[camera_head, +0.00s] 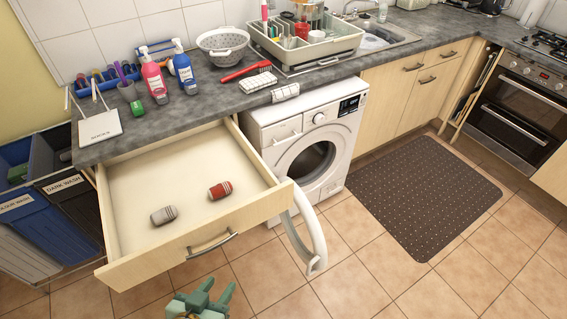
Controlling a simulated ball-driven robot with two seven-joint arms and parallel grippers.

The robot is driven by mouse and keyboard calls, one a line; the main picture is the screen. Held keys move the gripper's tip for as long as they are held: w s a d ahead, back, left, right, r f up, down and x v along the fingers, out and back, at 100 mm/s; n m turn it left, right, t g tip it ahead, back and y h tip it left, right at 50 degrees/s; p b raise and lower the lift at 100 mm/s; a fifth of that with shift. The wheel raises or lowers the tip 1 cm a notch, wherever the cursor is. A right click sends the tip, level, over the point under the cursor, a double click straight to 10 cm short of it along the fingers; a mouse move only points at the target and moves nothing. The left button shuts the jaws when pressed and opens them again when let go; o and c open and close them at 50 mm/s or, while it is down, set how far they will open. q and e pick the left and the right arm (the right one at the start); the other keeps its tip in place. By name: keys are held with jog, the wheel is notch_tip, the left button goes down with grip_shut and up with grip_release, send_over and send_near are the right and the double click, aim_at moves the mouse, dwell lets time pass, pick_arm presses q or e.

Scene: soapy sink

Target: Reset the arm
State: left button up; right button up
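My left gripper (218,289) is at the bottom of the head view, over the tiled floor in front of the open drawer. It is green, its two fingertips stand apart, and I see nothing between them. My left arm is mostly cut off by the bottom edge. My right gripper is not in view.
The open drawer (150,267) juts out, holding a red can (220,190) and a grey can (164,215). The washing machine (285,138) has its door (309,230) swung open beside the drawer. Laundry bins (45,232) stand left. The floor around the dark mat (422,195) is clear.

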pick_arm(q)
jog(key=s+a+r+m+g+y, duration=0.1)
jog(key=a+r+m+g+y, duration=0.2)
jog(key=a, duration=0.5)
jog(key=s+a+r+m+g+y, duration=0.1)
jog(key=a+r+m+y, duration=0.15)
jog(key=a+y, duration=0.35)
jog(key=s+d+f+g+h+b, duration=0.1)
jog(key=s+f+b, duration=0.1)
jog(key=f, duration=0.9)
jog(key=s+d+f+n+g+h+b, duration=0.1)
jog(key=s+f+h+b, duration=0.1)
jog(key=f, duration=0.9)
jog(key=s+d+f+g+h+b, duration=0.1)
jog(key=s+f+g+b, duration=0.15)
jog(key=f, duration=0.85)
jog(key=s+f+n+g+h+b, duration=0.1)
jog(key=s+f+n+g+b, duration=0.1)
jog(key=s+f, duration=1.4)
jog(key=s+n+b, duration=0.1)
jog(key=s, duration=0.2)
jog(key=shift+s+f+h, duration=0.3)
jog(key=shift+s+f, duration=0.05)
jog(key=shift+f, duration=0.05)
